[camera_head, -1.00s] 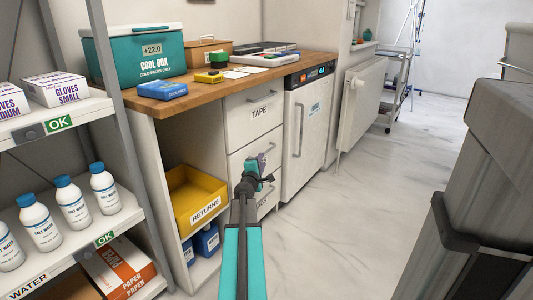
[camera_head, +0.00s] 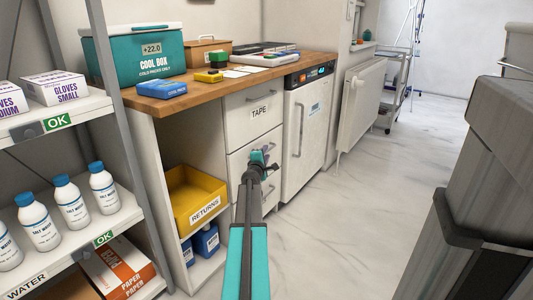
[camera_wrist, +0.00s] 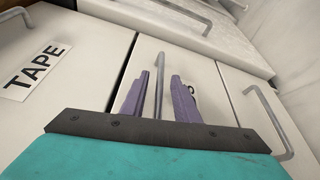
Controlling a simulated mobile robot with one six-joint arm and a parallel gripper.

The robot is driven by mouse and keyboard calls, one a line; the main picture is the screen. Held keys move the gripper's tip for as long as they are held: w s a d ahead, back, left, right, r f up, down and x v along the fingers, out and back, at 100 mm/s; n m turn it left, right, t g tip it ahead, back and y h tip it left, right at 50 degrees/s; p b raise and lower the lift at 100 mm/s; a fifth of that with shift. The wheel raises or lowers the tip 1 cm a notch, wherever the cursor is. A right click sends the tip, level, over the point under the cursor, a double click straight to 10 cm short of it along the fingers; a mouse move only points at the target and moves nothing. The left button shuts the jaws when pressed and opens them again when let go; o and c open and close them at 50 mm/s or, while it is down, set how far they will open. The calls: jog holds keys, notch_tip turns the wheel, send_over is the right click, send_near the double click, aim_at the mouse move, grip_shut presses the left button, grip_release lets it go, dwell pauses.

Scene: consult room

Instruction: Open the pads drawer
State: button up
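A white drawer unit stands under the wooden counter, its drawers closed. The top drawer (camera_head: 264,125) reads TAPE, and its label also shows in the wrist view (camera_wrist: 38,72). My gripper (camera_head: 262,160) is at the middle drawer (camera_head: 237,164). In the wrist view its two purple fingers (camera_wrist: 158,98) are open, one on each side of the middle drawer's bar handle (camera_wrist: 160,82), with gaps showing beside the bar. The bottom drawer's handle (camera_wrist: 268,118) shows to the right there. No PADS label is readable; my arm hides part of the lower drawers.
A white appliance (camera_head: 307,135) stands right of the drawers. A yellow RETURNS bin (camera_head: 190,190) sits in the open shelf to the left. A metal rack (camera_head: 115,110) is at near left, a grey bin (camera_head: 470,250) at near right. The floor between (camera_head: 340,230) is clear.

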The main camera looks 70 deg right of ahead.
jog(key=shift+w+d+f, duration=0.1)
jog(key=shift+w+d, duration=0.05)
jog(key=shift+d, duration=1.2)
grip_shut()
